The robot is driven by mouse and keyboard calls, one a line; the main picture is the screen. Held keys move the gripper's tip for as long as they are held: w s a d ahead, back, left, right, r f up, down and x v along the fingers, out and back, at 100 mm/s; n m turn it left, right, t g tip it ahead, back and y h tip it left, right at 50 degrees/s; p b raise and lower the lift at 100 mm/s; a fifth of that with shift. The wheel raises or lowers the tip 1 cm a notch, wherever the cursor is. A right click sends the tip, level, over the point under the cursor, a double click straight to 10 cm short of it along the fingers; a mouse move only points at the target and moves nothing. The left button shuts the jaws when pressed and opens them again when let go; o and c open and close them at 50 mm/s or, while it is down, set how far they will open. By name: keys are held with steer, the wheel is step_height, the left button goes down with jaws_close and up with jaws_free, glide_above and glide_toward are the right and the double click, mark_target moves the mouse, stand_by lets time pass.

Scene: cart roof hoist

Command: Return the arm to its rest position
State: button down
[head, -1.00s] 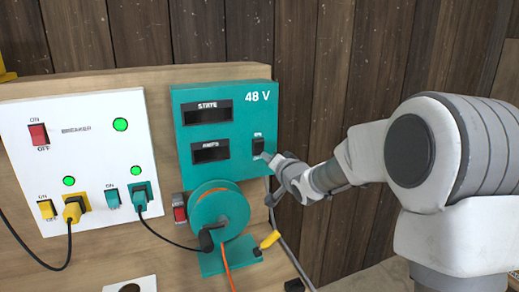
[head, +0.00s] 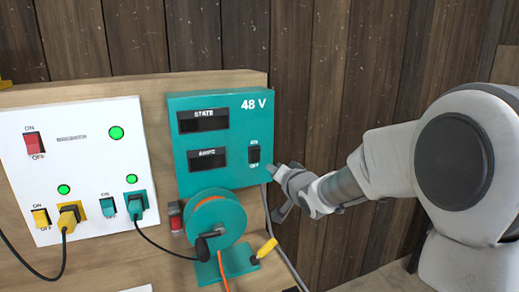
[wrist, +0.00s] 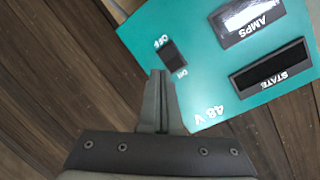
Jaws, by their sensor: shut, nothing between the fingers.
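My gripper (head: 270,168) is shut and empty. In the head view its tip is at the lower right edge of the teal 48 V box (head: 222,140), just below and right of the box's black rocker switch (head: 254,152); I cannot tell whether it touches the box. My arm reaches in from the right side of the head view. In the wrist view the closed fingers (wrist: 157,76) point toward the teal box (wrist: 205,60), with the black switch (wrist: 174,54) just beyond their tips.
A white breaker panel (head: 75,190) with green lights and yellow and teal plugs is on the left. A teal cable reel (head: 216,222) with a black crank sits below the box. A yellow-tipped connector (head: 266,247) and grey cable hang nearby. Dark plank wall is behind.

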steer(key=s+d+r+n+g+h, duration=0.1)
steer(key=s+d+r+g+h, duration=0.1)
steer(key=s+d+h, duration=0.5)
steer(key=s+d+f+n+g, duration=0.1)
steer(key=s+g, duration=0.1)
steer(key=s, duration=0.8)
steer(key=s+d+f+n+g+y, duration=0.1)
steer(key=s+f+g, duration=0.1)
steer(key=s, duration=0.8)
steer(key=s+d+f+n+g, duration=0.1)
steer(key=s+d+f+g, duration=0.1)
steer(key=s, duration=0.8)
steer(key=shift+s+f+g+y, duration=0.15)
steer(key=shift+s+g+y, duration=0.2)
steer(key=shift+g, duration=0.15)
steer(key=shift+d, duration=0.2)
